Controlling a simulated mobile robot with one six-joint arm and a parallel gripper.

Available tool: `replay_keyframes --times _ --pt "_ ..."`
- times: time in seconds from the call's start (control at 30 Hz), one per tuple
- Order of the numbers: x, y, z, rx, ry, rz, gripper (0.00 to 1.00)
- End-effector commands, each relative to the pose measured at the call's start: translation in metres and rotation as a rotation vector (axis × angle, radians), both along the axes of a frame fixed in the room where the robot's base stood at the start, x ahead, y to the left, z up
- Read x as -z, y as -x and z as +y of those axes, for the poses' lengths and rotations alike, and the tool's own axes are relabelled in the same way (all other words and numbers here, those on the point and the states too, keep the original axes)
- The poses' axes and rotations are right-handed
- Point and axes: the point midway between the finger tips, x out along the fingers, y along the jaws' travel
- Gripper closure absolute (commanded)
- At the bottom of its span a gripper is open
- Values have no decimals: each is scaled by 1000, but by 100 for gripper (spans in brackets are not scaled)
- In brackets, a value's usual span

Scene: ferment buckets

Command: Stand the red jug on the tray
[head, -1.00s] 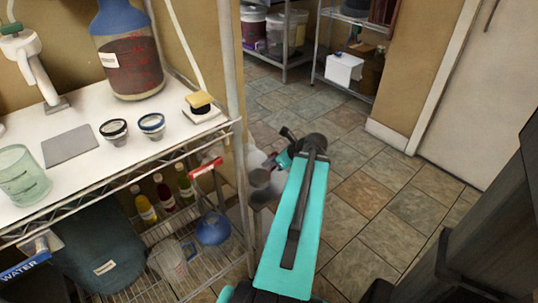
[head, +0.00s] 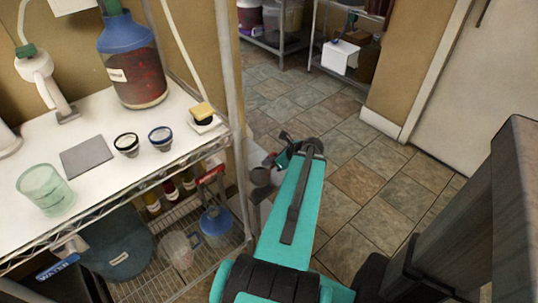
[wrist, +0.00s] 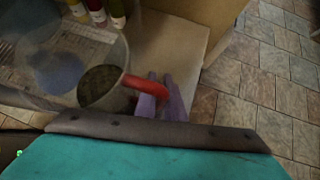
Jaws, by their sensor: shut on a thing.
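My gripper (wrist: 165,105) is shut on the red handle (wrist: 143,86) of a clear, greyish jug (wrist: 106,90). The wrist view looks down into the jug, which has a dark interior. In the head view the jug (head: 260,176) is small and partly hidden behind my arm, beside the front right post of the rack. I cannot make out a tray for certain. A flat grey square (head: 87,157) lies on the white top shelf.
The top shelf (head: 100,190) holds a green glass (head: 45,188), two small cups, a sponge and a large blue-topped bottle (head: 135,70). The lower wire shelf holds bottles, a blue flask (head: 216,226) and a clear pitcher (head: 177,250). Tiled floor (head: 360,180) is clear to the right.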

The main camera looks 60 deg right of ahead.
Motion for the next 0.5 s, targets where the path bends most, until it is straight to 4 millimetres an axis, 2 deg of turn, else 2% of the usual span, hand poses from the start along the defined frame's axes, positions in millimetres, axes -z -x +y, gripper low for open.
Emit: replay_keyframes --times 0.03,0.5 --pt "-5 1 1 1 -2 1 100" --pt "-4 9 10 3 -1 4 100"
